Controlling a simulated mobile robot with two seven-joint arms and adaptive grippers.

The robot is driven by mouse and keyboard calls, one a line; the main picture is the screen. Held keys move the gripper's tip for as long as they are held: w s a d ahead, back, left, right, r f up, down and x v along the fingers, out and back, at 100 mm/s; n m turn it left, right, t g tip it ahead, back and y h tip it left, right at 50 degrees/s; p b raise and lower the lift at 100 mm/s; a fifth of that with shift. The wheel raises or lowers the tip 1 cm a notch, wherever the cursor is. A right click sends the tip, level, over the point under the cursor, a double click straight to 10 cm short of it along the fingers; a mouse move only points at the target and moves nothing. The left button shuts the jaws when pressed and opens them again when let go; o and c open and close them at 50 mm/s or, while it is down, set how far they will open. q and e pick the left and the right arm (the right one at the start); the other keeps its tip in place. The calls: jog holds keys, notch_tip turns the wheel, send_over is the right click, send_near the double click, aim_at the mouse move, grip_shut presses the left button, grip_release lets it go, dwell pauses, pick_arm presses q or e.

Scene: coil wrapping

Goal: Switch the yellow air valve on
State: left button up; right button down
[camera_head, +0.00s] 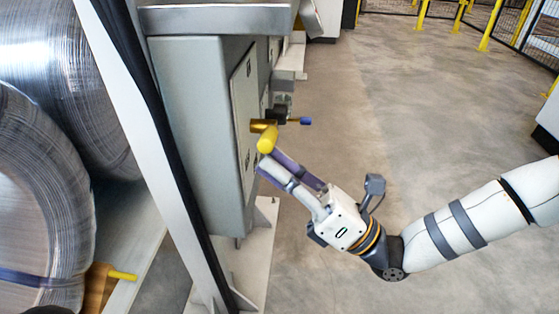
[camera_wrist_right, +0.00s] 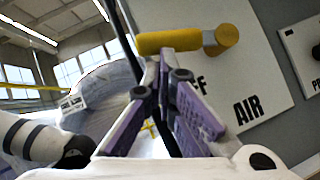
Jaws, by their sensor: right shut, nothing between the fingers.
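The yellow air valve (camera_head: 267,139) sticks out from the side plate of the grey cabinet, on a brass-coloured stem. In the right wrist view its yellow handle (camera_wrist_right: 180,41) lies nearly level, running left from its round hub (camera_wrist_right: 222,38). The plate behind it reads "AIR", with a partly covered "FF" behind the fingers. My right gripper (camera_head: 270,160) is shut and empty, its fingertips right at the handle. In the wrist view the fingertips (camera_wrist_right: 166,60) sit just under the handle; I cannot tell whether they touch. My left gripper is not in view.
The grey cabinet (camera_head: 190,120) stands left of my right arm, with a blue-tipped valve (camera_head: 305,121) beyond the yellow one. Large wire coils (camera_head: 35,190) and a slanted white post fill the left. The floor (camera_head: 400,110) to the right is open, with yellow fence posts behind.

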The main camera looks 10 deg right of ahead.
pick_arm(q)
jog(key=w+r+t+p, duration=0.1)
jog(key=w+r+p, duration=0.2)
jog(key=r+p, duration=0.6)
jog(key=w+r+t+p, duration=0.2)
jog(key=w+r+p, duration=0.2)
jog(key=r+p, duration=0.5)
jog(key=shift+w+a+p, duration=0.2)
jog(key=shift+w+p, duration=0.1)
jog(key=shift+p, duration=1.05)
pick_arm(e)
jog(key=w+r+m+h, duration=0.1)
jog(key=r+m+h, duration=0.3)
jog(key=m, duration=0.4)
jog(key=w+r+m+t+h, duration=0.1)
jog(key=r+m+h, duration=0.3)
jog(key=m, duration=0.4)
jog(key=shift+w+d+r+m+h, duration=0.45)
jog(key=shift+w+h, duration=0.2)
jog(key=shift+h, duration=0.25)
jog(key=shift+s+f, duration=0.1)
jog(key=shift+f, duration=0.05)
